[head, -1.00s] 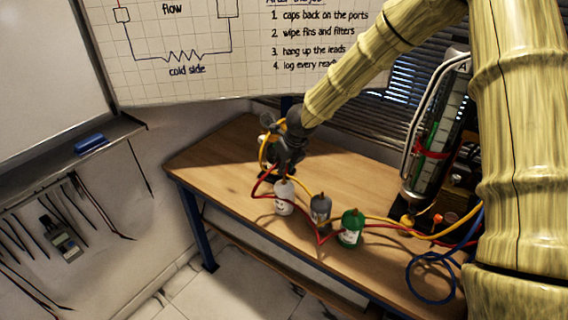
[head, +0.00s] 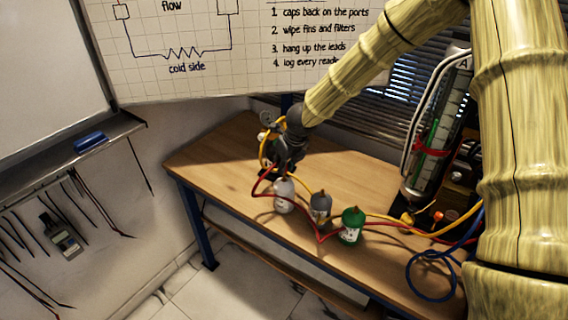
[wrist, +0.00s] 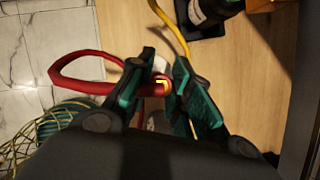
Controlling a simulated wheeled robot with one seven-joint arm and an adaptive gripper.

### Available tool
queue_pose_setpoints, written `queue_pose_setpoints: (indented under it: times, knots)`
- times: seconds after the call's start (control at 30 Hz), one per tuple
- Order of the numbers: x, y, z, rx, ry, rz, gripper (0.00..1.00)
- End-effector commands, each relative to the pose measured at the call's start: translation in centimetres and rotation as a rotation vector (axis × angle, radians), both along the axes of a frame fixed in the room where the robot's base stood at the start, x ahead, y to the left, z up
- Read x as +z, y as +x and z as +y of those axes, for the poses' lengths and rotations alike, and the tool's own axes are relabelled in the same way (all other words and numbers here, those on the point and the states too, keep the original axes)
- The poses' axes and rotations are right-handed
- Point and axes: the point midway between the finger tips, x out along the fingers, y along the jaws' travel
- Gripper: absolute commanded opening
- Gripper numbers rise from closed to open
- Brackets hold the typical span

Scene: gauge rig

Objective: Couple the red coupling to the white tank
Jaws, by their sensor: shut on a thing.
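My gripper (head: 287,168) is right above the white tank (head: 284,197) on the bench. In the wrist view its two teal fingers (wrist: 160,88) are shut on the red coupling (wrist: 160,88), with a red hose looping off to the left. The coupling is hidden by the gripper in the head view. The tank's top is close under the gripper and partly covered, so I cannot tell whether the coupling touches it. A pale patch below the coupling in the wrist view may be the tank.
The gauge rig (head: 436,130) stands at the right. The bench's front left is clear.

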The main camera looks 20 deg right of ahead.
Motion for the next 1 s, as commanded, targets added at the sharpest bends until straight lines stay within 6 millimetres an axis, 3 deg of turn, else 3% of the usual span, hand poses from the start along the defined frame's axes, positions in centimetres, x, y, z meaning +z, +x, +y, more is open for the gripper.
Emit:
queue_pose_setpoints:
  times: [1.0]
  knots:
    - [-0.9, 0.0, 0.0, 0.000, 0.000, 0.000, 0.00]
